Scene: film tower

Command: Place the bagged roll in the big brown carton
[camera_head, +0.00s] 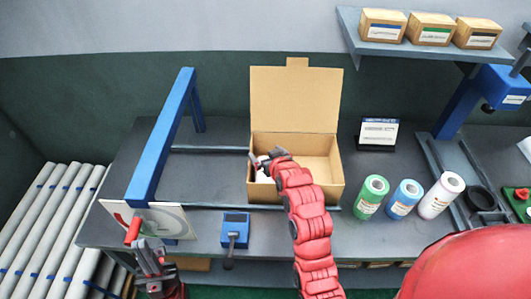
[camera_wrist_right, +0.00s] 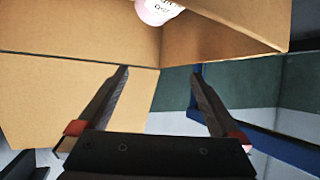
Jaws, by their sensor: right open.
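The big brown carton (camera_head: 340,183) stands open on the bench with its lid flap raised at the back. A pale pinkish-white roll with printing, seemingly the bagged roll (camera_head: 261,174), is inside the carton at its left side. The roll also shows in the right wrist view (camera_wrist_right: 158,10), cut off by the top edge. My right gripper (camera_head: 266,158) is over the carton's left part, open and empty, with its fingers (camera_wrist_right: 160,72) apart from the roll.
Green (camera_head: 371,197), blue (camera_head: 405,199) and pink-white (camera_head: 441,195) rolls stand right of the carton. A blue frame (camera_head: 161,140) rises at the left, and a blue handheld device (camera_head: 235,229) lies in front. Small boxes (camera_head: 431,29) sit on a high shelf.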

